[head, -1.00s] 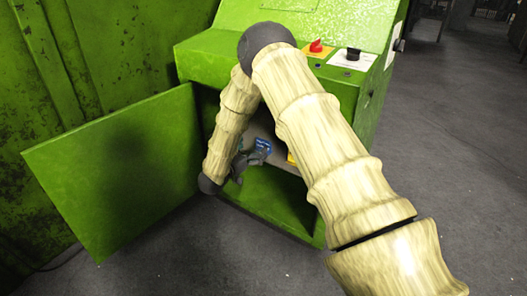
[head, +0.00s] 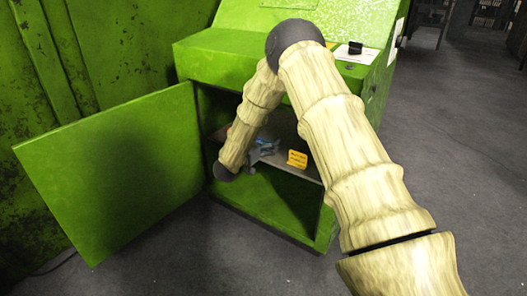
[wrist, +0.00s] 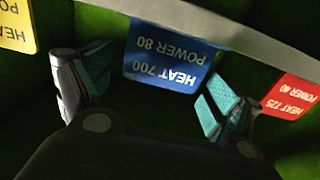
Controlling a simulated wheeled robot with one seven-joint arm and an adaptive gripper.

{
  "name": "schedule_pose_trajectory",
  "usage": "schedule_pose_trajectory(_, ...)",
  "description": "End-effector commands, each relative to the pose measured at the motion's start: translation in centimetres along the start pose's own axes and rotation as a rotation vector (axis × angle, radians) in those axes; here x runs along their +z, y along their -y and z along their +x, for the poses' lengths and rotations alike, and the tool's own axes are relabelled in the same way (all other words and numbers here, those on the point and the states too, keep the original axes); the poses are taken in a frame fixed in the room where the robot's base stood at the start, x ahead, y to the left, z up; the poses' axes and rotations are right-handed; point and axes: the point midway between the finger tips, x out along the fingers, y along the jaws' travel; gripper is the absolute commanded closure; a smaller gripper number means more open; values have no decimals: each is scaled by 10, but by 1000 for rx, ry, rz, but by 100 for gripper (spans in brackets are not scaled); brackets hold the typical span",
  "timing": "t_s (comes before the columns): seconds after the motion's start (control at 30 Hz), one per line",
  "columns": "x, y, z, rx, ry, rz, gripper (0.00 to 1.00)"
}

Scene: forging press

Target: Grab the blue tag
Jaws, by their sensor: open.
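Nothing is held. In the head view my gripper (head: 262,150) is inside the green cabinet at shelf height, and the blue tag is mostly hidden behind it and my arm.
A yellow tag (head: 297,159) is right of my gripper on the shelf (head: 312,171); a red tag (wrist: 287,95) is close to the right finger in the wrist view. The green cabinet door (head: 120,170) stands open to the left. Dark floor lies right.

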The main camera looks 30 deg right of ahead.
Motion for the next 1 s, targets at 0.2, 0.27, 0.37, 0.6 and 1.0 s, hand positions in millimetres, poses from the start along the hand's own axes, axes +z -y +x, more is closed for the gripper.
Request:
schedule_pose_trajectory(0.2, 0, 0, 0, 0, 0, 0, 31)
schedule_pose_trajectory(0.27, 0, 0, 0, 0, 0, 0, 42)
schedule_pose_trajectory(0.37, 0, 0, 0, 0, 0, 0, 52)
schedule_pose_trajectory(0.6, 0, 0, 0, 0, 0, 0, 52)
schedule_pose_trajectory(1.0, -25, 0, 0, 0, -1, 0, 52)
